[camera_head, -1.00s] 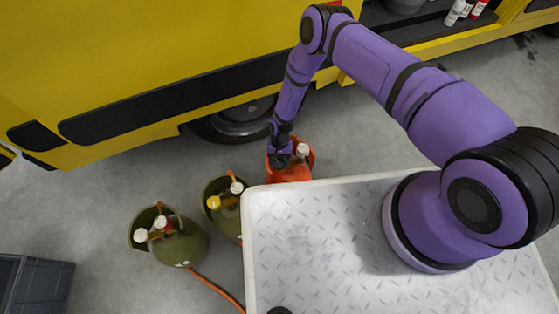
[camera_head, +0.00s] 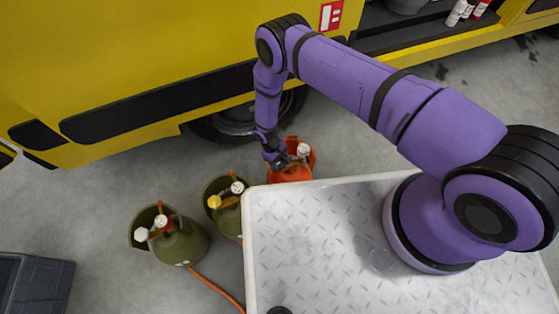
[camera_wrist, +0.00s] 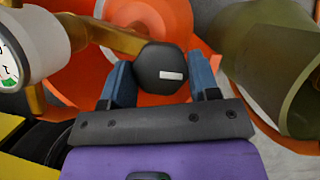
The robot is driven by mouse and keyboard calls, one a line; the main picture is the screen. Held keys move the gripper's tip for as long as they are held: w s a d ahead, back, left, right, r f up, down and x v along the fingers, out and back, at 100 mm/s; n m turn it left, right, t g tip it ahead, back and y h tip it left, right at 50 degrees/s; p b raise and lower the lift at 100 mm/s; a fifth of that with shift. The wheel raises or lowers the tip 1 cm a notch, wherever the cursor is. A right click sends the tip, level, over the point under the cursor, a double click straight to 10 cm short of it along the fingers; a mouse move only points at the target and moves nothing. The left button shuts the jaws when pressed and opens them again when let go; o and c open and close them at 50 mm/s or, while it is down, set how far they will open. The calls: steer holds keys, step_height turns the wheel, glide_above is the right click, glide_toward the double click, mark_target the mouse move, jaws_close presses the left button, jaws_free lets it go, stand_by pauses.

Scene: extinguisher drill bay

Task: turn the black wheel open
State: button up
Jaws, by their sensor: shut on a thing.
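The black wheel (camera_wrist: 162,69) sits on a brass valve stem (camera_wrist: 115,37) in the wrist view, with a pale rectangular mark on its face. My gripper (camera_wrist: 163,84) is shut on the wheel, with one blue finger on each side of it. In the head view my gripper (camera_head: 277,161) is at the orange cylinder (camera_head: 291,173), and the wheel is hidden there. The orange cylinder also shows in the wrist view (camera_wrist: 170,20), behind the wheel. A white gauge (camera_wrist: 22,55) is on the same valve, left of the wheel.
Two olive cylinders (camera_head: 180,243) (camera_head: 225,205) stand left of the orange one. The yellow truck (camera_head: 150,60) is behind. A dark crate (camera_head: 35,283) is at lower left.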

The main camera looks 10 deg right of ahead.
steer(key=n, duration=0.2)
steer(key=n+t, duration=0.1)
steer(key=n, duration=0.1)
steer(key=shift+a+n+t+h, duration=0.15)
steer(key=shift+n+t+h, duration=0.15)
steer(key=shift+n+h, duration=0.1)
steer(key=n+t, duration=0.1)
steer(key=n, duration=0.2)
steer(key=shift+n, duration=0.3)
steer(key=n+t, duration=0.1)
steer(key=n, duration=0.2)
steer(key=shift+s+n+t, duration=0.15)
steer(key=shift+n+t, duration=0.75)
steer(key=shift+n, duration=1.1)
steer(key=o, duration=0.9)
steer(key=shift+r, duration=0.15)
steer(key=v, duration=1)
steer(key=shift+s+r, duration=0.2)
steer(key=shift+r, duration=0.1)
